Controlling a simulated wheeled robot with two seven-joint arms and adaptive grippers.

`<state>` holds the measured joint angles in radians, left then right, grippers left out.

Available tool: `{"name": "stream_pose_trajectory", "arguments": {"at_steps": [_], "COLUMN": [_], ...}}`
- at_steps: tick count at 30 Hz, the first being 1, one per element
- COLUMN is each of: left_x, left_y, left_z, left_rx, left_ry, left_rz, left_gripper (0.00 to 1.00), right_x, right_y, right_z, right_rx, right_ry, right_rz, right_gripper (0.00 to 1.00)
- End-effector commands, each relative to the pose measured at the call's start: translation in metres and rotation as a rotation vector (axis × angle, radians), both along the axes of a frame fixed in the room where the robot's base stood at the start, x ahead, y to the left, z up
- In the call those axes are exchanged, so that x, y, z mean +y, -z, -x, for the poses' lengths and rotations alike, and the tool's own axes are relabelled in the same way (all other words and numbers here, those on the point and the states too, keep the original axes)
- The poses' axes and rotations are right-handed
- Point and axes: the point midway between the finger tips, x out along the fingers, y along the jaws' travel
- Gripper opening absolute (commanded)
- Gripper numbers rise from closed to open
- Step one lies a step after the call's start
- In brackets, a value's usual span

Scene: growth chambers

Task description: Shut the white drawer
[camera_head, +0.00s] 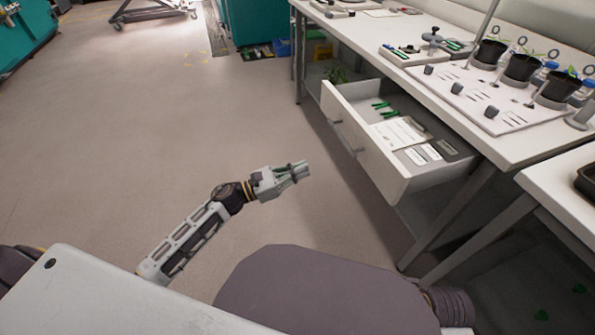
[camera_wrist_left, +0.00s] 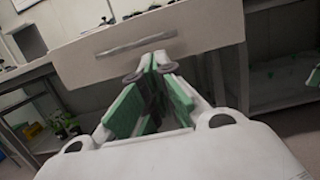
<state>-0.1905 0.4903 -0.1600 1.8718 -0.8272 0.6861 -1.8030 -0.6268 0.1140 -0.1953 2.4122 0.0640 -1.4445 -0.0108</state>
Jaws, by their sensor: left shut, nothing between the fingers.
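The white drawer (camera_head: 370,150) is pulled out from under the white bench at the right in the head view. Green-handled tools, papers and small cards lie inside it. Its front panel has grey handles and also shows close ahead in the left wrist view (camera_wrist_left: 210,32), with one grey handle (camera_wrist_left: 137,46). My left gripper (camera_head: 303,170) is shut and empty, to the left of the drawer front and apart from it in the head view. Its green-padded fingers (camera_wrist_left: 150,75) point toward the drawer front in the left wrist view. My right gripper is in neither view.
The white bench (camera_head: 440,75) holds a board with black pots and small tools. A second white table (camera_head: 560,195) stands at the lower right. Bench legs stand below the drawer. The floor (camera_head: 130,130) left of the drawer is clear. Teal cabinets stand at the back.

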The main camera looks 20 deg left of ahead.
Motion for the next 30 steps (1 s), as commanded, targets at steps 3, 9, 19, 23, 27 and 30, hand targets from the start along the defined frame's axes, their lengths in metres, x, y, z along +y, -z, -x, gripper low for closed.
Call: {"name": "stream_pose_trajectory", "arguments": {"at_steps": [3, 9, 19, 23, 27, 30], "left_x": [-0.010, -0.025, -0.049, -0.059, -0.069, -0.076], "left_y": [-0.002, -0.007, -0.012, -0.015, -0.017, -0.019], "left_z": [-0.007, -0.018, -0.036, -0.043, -0.050, -0.056], "left_rx": [-0.002, -0.002, -0.001, -0.002, -0.002, -0.002], "left_ry": [0.002, 0.001, 0.001, 0.001, 0.001, 0.001], "left_rz": [0.000, 0.000, 0.001, 0.001, -0.001, -0.001], "left_gripper": [0.00, 0.00, 0.00, 0.00, 0.00, 0.00], "right_x": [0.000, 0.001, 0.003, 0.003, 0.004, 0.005], "right_y": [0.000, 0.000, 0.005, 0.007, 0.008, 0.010], "right_z": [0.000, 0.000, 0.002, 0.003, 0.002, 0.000], "right_rx": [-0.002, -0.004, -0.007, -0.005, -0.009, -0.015], "right_ry": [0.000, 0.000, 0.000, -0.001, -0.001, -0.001], "right_rz": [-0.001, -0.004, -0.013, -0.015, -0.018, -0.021], "right_gripper": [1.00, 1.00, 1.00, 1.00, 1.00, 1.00]}}
